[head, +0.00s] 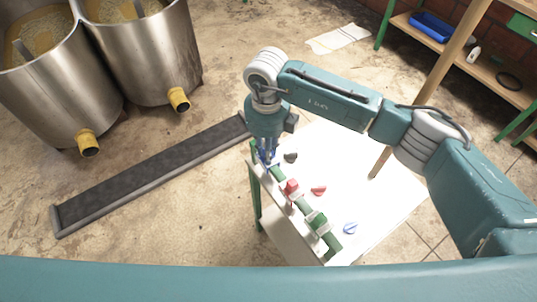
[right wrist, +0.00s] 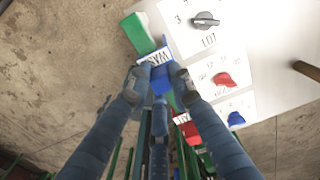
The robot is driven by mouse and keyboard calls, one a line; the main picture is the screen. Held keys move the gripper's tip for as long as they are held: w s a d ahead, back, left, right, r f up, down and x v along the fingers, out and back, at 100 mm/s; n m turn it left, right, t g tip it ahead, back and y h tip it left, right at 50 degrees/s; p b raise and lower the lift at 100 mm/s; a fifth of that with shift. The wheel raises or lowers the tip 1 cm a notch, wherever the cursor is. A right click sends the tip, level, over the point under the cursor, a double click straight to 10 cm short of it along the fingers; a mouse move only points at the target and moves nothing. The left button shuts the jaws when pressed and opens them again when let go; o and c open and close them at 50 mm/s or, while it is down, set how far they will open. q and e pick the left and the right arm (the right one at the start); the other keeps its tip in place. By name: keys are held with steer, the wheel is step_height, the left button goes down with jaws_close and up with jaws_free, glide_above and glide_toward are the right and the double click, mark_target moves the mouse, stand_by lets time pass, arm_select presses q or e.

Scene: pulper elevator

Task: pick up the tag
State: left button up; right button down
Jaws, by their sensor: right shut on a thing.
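A blue tag (right wrist: 160,80) with a white label lettered "WA…" sits between the fingertips of my right gripper (right wrist: 158,76) in the right wrist view. The gripper is shut on it, and the fingers hide part of it. In the head view my right gripper (head: 267,154) points down at the far left end of the white panel's edge, and a bit of the blue tag (head: 269,160) shows there. I cannot tell whether the tag still touches the edge. My left gripper is not in view.
A red piece (head: 291,187) and green pieces (head: 318,223) line the white panel's edge (head: 405,200) close by. Black, red (right wrist: 223,79) and blue (right wrist: 236,118) knobs stand on the panel. Steel vats (head: 150,50), a dark conveyor (head: 150,175) and wooden shelves (head: 420,30) stand around.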

steer(key=shift+r, duration=0.15)
step_height(320, 180, up, 20)
steer(key=b, duration=0.4)
stand_by(1.0)
